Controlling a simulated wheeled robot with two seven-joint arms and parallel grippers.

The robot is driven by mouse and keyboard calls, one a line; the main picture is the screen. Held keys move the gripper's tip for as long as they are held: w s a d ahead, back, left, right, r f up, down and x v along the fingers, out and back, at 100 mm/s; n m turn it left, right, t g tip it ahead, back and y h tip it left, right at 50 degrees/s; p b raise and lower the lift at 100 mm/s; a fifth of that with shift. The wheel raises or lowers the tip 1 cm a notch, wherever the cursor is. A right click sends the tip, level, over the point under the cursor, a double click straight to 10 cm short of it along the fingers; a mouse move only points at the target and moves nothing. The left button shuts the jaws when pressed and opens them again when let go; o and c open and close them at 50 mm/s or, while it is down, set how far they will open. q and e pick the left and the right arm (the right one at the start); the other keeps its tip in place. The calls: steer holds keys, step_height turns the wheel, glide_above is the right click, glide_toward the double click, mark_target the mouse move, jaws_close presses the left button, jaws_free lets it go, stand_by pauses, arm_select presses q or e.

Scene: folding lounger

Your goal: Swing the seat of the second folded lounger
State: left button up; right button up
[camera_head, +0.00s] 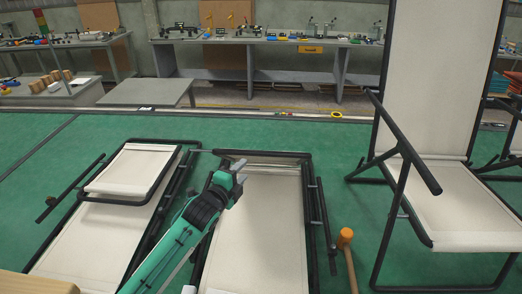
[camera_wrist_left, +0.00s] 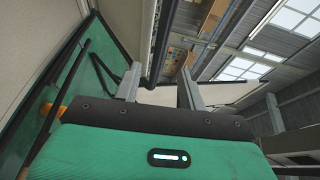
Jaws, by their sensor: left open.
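Two folded loungers lie flat on the green floor: a left one (camera_head: 95,235) with a small cream panel (camera_head: 130,170) on top, and a middle one (camera_head: 262,235) with a dark frame and cream fabric. I cannot tell for sure which is the second. My left gripper (camera_head: 240,170) is open and empty over the far left part of the middle lounger, near its far bar. In the left wrist view the two fingers (camera_wrist_left: 160,86) stand apart, with a dark frame tube and cream fabric beyond them. Whether they touch the frame is unclear. My right gripper is out of view.
An unfolded lounger (camera_head: 440,120) stands upright at the right. An orange-headed mallet (camera_head: 346,237) stands or lies right of the middle lounger. Workbenches (camera_head: 262,55) with tools line the back.

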mark_target(257, 155)
arm_select(q)
steer(key=p+x, duration=0.2)
steer(key=x, duration=0.6)
steer(key=shift+r+p, duration=0.2)
steer(key=shift+p, duration=0.1)
steer(key=p+x, duration=0.1)
steer(key=x, duration=0.1)
steer(key=shift+w+d+f, duration=0.15)
steer(key=shift+w, duration=0.2)
steer(key=shift+w+d+f, duration=0.1)
steer(key=shift+w+d, duration=0.15)
steer(key=shift+w, duration=0.35)
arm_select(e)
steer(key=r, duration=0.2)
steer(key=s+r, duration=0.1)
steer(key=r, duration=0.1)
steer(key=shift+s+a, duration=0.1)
arm_select(q)
steer(key=shift+c, duration=0.3)
steer(key=c, duration=0.8)
jaws_close()
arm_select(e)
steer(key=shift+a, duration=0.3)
